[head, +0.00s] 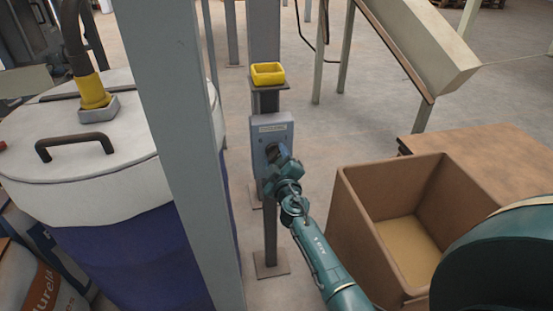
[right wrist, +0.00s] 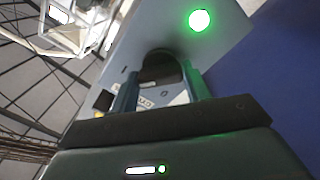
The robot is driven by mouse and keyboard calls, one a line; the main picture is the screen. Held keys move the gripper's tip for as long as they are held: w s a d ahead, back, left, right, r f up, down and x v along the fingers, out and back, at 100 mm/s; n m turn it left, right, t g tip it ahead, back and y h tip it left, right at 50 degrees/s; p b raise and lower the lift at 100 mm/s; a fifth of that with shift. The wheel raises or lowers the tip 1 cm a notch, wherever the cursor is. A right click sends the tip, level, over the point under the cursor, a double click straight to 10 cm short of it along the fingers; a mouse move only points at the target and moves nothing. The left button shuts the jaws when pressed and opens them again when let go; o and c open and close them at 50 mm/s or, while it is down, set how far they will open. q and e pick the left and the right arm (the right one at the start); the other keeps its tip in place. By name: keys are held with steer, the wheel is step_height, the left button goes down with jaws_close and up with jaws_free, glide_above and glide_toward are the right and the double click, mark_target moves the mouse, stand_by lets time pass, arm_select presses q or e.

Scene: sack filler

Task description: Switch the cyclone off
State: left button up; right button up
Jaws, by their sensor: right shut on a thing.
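A grey control box (head: 285,132) with a label strip stands on a post in the middle of the head view. My right gripper (head: 274,158) is at its front face and covers part of it. In the right wrist view the box face (right wrist: 215,55) fills the middle, with a lit green lamp (right wrist: 199,21). My right gripper's fingers (right wrist: 160,92) are shut on a dark round knob (right wrist: 158,66) on that face. The knob's pointer direction is hidden. My left gripper is not in view. I cannot tell which machine is the cyclone.
A large blue drum with a white lid (head: 120,165) and hose stands at the left, behind a grey upright (head: 185,120). A yellow tray (head: 267,70) sits above the box. An open brown bin (head: 350,215) is right of my arm, near a sloping chute (head: 425,45).

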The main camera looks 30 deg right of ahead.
steer(key=shift+n, duration=0.3)
steer(key=n, duration=1.1)
steer(key=shift+r, duration=0.1)
steer(key=shift+n, duration=2.1)
steer(key=o, duration=1)
steer(key=shift+c, duration=0.2)
